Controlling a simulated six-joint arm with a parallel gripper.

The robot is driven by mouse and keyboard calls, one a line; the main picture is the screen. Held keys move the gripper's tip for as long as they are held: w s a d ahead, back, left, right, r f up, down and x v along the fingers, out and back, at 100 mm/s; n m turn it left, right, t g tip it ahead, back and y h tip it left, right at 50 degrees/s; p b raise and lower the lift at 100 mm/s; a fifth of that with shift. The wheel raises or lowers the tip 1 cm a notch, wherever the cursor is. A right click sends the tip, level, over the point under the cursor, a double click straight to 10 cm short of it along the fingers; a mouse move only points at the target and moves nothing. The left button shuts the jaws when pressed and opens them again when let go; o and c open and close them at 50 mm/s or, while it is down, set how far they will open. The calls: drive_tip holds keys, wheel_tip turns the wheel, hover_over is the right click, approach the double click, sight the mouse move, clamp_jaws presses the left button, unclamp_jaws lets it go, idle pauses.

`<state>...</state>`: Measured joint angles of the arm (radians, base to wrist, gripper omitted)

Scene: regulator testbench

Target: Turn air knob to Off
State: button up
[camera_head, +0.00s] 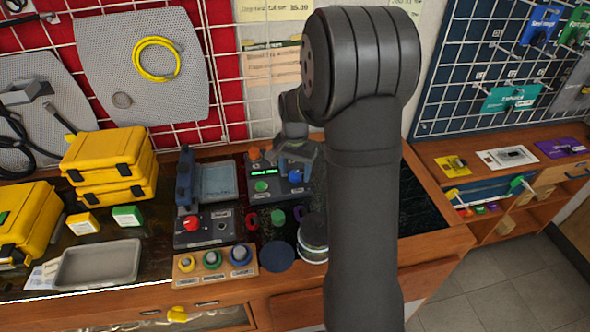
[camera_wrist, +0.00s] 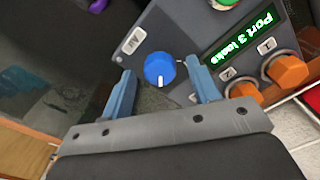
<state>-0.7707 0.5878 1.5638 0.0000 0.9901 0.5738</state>
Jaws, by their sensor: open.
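The test unit (camera_head: 262,174) stands on the bench in the head view, with a lit green display. In the wrist view its grey panel (camera_wrist: 193,28) shows a round blue knob (camera_wrist: 159,70) with a white pointer mark toward the bottom of the picture.
Two orange knobs (camera_wrist: 287,71) and the green display (camera_wrist: 243,38) lie right of the gripper. A grey device with a red knob (camera_head: 192,223) stands left of the unit. Several coloured rings sit in a wooden holder (camera_head: 215,262) in front. A grey tray (camera_head: 97,264) lies at left.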

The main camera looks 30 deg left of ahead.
drive_tip(key=shift+f, duration=0.1)
drive_tip(key=c, duration=1)
drive_tip(key=shift+n, duration=0.5)
drive_tip(key=n, duration=0.3)
drive_tip(key=shift+n, duration=0.4)
drive_tip(key=n, duration=0.4)
drive_tip(key=shift+n, duration=0.3)
drive_tip(key=n, duration=0.4)
drive_tip(key=shift+n, duration=2.2)
